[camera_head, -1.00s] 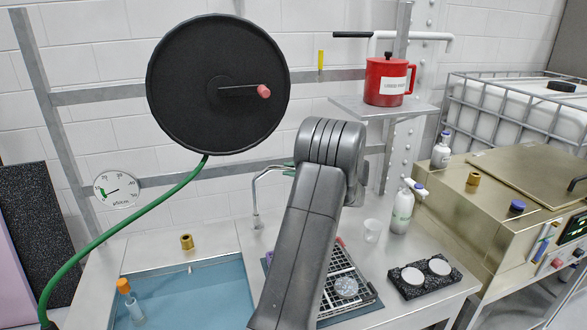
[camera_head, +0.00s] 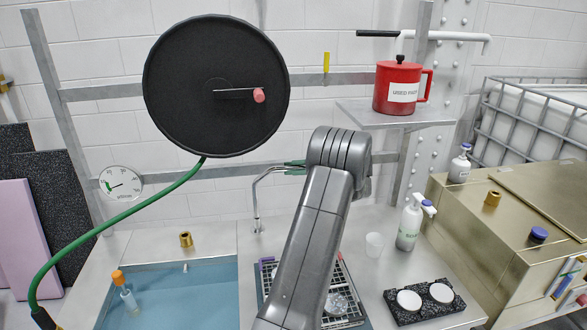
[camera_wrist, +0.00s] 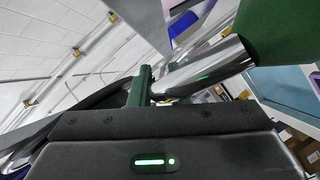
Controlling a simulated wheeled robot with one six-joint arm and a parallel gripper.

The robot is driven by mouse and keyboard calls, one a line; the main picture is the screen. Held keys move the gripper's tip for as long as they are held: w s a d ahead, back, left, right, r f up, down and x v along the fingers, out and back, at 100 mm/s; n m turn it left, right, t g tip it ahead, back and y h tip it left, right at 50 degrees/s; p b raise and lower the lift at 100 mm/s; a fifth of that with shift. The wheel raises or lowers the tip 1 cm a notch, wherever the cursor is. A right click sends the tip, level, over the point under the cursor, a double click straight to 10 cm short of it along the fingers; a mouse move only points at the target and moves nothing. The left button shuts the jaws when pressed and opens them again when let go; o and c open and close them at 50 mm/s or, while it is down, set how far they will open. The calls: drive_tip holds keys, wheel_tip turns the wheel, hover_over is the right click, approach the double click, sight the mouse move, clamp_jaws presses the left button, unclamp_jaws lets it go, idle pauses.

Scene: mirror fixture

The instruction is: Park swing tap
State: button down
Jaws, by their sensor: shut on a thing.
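The swing tap (camera_head: 256,205) is a thin chrome pipe standing on the steel counter behind the blue basin. Its bent spout runs right towards my gripper (camera_head: 294,164), whose green fingertips just show beside my arm. In the wrist view the shiny spout (camera_wrist: 205,68) lies between the green fingers of my gripper (camera_wrist: 195,78), which is shut on it. My arm hides the spout's far end in the head view.
The blue basin (camera_head: 165,295) lies left of the tap. A black hose reel (camera_head: 190,110) hangs above, its green hose (camera_head: 120,228) trailing left. A black rack (camera_head: 265,300), a white cup (camera_head: 374,244), a spray bottle (camera_head: 410,225) and a black tray (camera_head: 425,312) stand to the right.

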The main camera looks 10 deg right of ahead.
drive_tip(key=c, duration=1.4)
unclamp_jaws()
drive_tip(key=shift+a, duration=0.1)
drive_tip(key=shift+o, duration=0.2)
drive_tip(key=b+v, duration=0.2)
drive_tip(key=v, duration=1.2)
